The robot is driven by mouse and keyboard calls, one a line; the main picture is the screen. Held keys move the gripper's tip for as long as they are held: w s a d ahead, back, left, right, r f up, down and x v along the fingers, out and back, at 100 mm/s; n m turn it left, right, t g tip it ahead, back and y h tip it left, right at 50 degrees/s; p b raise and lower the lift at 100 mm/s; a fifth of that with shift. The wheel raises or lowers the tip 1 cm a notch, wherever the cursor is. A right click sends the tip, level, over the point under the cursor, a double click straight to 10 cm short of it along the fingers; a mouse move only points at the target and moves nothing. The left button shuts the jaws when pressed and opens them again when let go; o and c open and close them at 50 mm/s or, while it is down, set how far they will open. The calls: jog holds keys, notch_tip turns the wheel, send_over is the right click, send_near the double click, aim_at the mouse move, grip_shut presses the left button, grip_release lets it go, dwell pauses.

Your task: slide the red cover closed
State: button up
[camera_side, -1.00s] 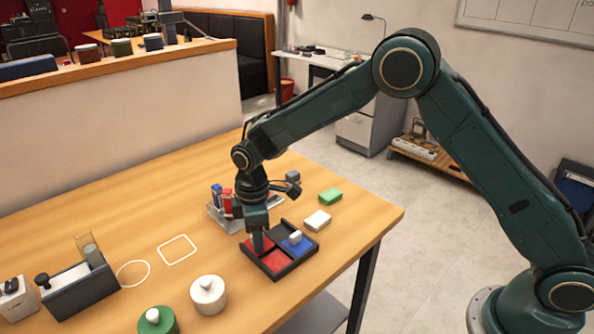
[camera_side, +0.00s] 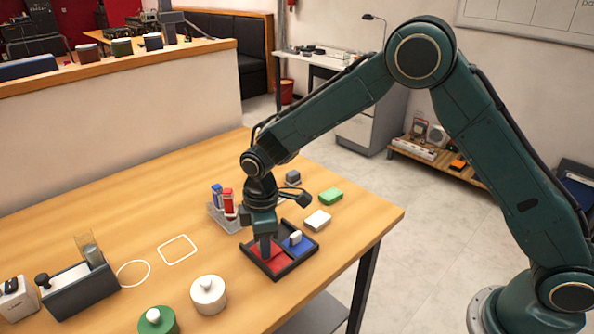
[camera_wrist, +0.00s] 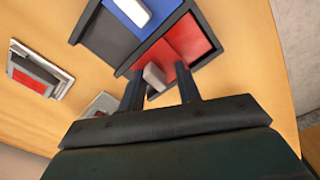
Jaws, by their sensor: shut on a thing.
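The black tray (camera_side: 277,276) lies on the table below my gripper, with a red cover (camera_side: 268,263) and a blue cover (camera_side: 305,246) side by side. In the wrist view the red cover (camera_wrist: 190,40) fills part of its slot, and dark grey shows beside it. A pale handle (camera_wrist: 155,75) stands between my two fingers. My gripper (camera_side: 265,254) points down at the red side and is shut on that handle; in the side view the fingers hide it. The blue cover has its own white handle (camera_side: 296,236).
A clear rack with blue and red vials (camera_side: 228,200) stands just behind the tray. White (camera_side: 318,220) and green (camera_side: 331,196) blocks lie to its right. A white lidded jar (camera_side: 208,294) and a green jar (camera_side: 157,321) stand in front left. The table's middle left is mostly free.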

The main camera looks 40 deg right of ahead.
aim_at(279, 262)
jog(key=shift+s+d+f, duration=0.1)
jog(key=shift+s+f, duration=0.15)
jog(key=shift+s, duration=0.4)
jog(key=shift+s+d+f, duration=0.1)
jog(key=shift+s+f, duration=0.1)
jog(key=shift+s, duration=0.45)
jog(key=shift+s+f, duration=0.25)
jog(key=shift+s, duration=0.6)
jog(key=o, duration=0.6)
jog(key=shift+r, duration=0.1)
jog(key=shift+a+r, duration=0.15)
jog(key=shift+r, duration=0.55)
jog(key=shift+c, duration=0.5)
jog(key=shift+o, duration=0.4)
jog(key=shift+w+r, duration=0.15)
jog(key=shift+r, duration=2.75)
